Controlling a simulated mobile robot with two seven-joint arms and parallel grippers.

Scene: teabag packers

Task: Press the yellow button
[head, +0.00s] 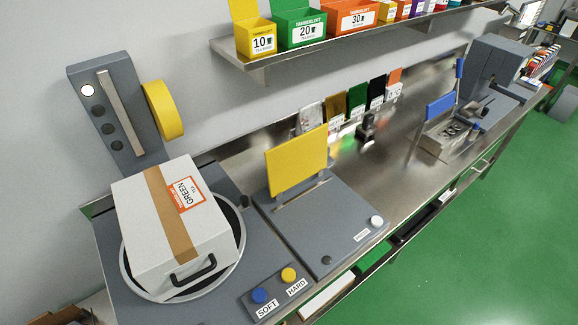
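The yellow button (288,274) is a small round knob on a dark grey panel (262,307) at the front of the counter. A label reading HARD lies just below it. A blue button (259,295) sits to its left above a label reading SOFT. Nothing touches or covers the yellow button. Neither of my grippers is in the head view.
A white GREEN tea box (142,225) with brown tape stands on a round turntable (128,283) to the left. A grey machine with a yellow plate (297,160) stands behind the buttons. A shelf (330,41) with tea boxes runs above. Green floor lies right.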

